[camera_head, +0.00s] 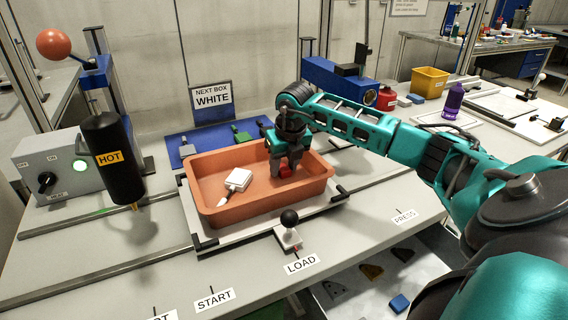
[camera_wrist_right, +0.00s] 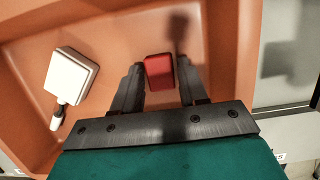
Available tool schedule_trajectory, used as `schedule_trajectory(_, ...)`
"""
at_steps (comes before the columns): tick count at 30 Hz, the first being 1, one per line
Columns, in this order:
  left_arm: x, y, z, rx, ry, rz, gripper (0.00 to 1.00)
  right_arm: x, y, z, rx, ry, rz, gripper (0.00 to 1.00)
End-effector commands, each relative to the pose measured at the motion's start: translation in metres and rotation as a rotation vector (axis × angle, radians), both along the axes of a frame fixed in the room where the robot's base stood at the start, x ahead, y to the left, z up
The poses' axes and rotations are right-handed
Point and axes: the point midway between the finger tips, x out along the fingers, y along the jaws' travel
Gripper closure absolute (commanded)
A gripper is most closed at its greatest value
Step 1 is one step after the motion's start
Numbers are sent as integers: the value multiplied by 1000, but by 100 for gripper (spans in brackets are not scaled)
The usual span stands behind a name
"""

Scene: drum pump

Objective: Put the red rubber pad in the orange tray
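The red rubber pad (camera_wrist_right: 159,71) is a small red block inside the orange tray (camera_head: 240,207), near the tray's right end. It also shows in the head view (camera_head: 285,171), partly hidden by the fingers. My right gripper (camera_head: 285,168) reaches down into the tray from above. In the right wrist view its two fingers (camera_wrist_right: 158,75) stand on either side of the pad, with narrow gaps showing, so it looks open around the pad. The exact height of the pad above the tray floor is hard to tell. My left gripper is not in view.
A white square block with a handle (camera_head: 238,180) lies in the tray's left half. A black heater marked HOT (camera_head: 114,160) stands left of the tray. A black-knobbed lever (camera_head: 289,228) stands in front. A NEXT BOX WHITE sign (camera_head: 212,100) is behind.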

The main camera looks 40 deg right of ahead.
Motion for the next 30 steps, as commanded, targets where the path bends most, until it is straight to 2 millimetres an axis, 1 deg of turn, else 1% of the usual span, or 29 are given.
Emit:
schedule_trajectory(1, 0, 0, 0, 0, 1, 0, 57, 0, 0, 0, 0, 0, 0, 52)
schedule_trajectory(3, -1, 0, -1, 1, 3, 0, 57, 0, 0, 0, 0, 0, 0, 45)
schedule_trajectory(4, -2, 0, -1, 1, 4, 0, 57, 0, 0, 0, 0, 0, 0, 44)
schedule_trajectory(10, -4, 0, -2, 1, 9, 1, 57, 0, 0, 1, 0, 0, 0, 44)
schedule_trajectory(14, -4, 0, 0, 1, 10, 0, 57, -1, 0, 8, -1, -2, 0, 44)
schedule_trajectory(17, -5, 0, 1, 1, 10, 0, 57, -4, 1, 22, -1, -4, 0, 44)
schedule_trajectory(24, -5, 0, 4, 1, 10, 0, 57, -17, 5, 73, -3, -4, 1, 44)
schedule_trajectory(30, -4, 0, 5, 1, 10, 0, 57, -26, 8, 105, 0, -3, 0, 44)
